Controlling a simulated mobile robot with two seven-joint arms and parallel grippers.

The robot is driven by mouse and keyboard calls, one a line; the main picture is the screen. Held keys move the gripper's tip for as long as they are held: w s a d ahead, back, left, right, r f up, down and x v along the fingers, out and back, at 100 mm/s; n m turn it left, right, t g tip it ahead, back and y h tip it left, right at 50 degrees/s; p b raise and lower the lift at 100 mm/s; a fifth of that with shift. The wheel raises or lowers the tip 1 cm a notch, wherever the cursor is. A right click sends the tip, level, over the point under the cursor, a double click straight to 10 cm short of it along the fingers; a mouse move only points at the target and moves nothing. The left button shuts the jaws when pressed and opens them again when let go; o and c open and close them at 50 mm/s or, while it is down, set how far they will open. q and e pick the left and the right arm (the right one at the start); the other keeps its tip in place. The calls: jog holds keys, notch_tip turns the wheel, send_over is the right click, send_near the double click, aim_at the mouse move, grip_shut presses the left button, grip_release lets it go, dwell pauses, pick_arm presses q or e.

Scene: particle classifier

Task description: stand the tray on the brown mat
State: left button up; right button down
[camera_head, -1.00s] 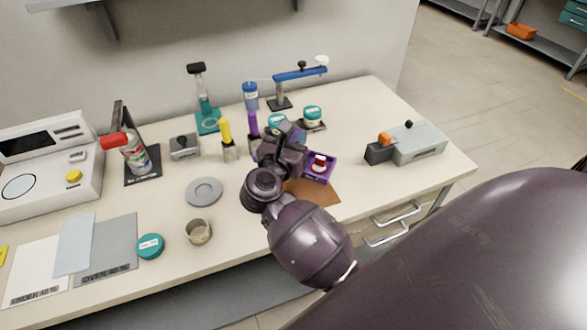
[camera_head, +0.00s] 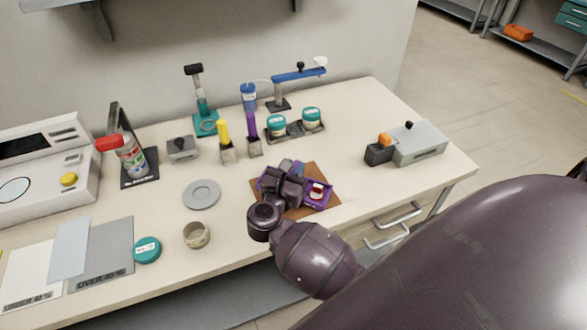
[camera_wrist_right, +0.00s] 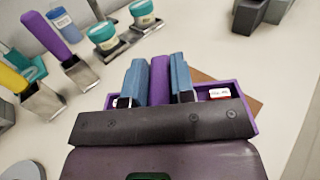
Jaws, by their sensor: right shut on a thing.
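The purple tray (camera_head: 320,196) is at the front right of the bench, with a small red and white item (camera_head: 316,190) in its right part. The brown mat (camera_head: 317,170) lies under it, showing beyond its edges. My right gripper (camera_head: 288,172) is shut on the tray's purple middle part. In the right wrist view, the two blue-grey fingers (camera_wrist_right: 158,80) are on either side of that part, and the tray's wall (camera_wrist_right: 245,98) shows to the right. The gripper hides much of the tray's left half. I cannot tell whether its base touches the mat. My left gripper is not in view.
Behind the tray stand a yellow-topped tool (camera_head: 225,135), a purple-handled tool (camera_head: 252,128) and a holder with teal-lidded jars (camera_head: 311,117). A grey device (camera_head: 415,145) is to the right. A grey disc (camera_head: 202,194) and a small cup (camera_head: 196,235) are to the left.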

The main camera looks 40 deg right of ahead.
jog(key=shift+f, duration=0.1)
jog(key=c, duration=1.4)
grip_release()
jog(key=shift+f, duration=0.15)
jog(key=o, duration=0.4)
jog(key=shift+o, duration=0.2)
jog(key=shift+a+r, duration=0.1)
jog(key=shift+r, duration=0.2)
jog(key=b+v, duration=0.1)
jog(key=v, duration=1)
jog(key=shift+s+a+f, duration=0.1)
jog(key=shift+s+a, duration=0.2)
jog(key=shift+s, duration=0.05)
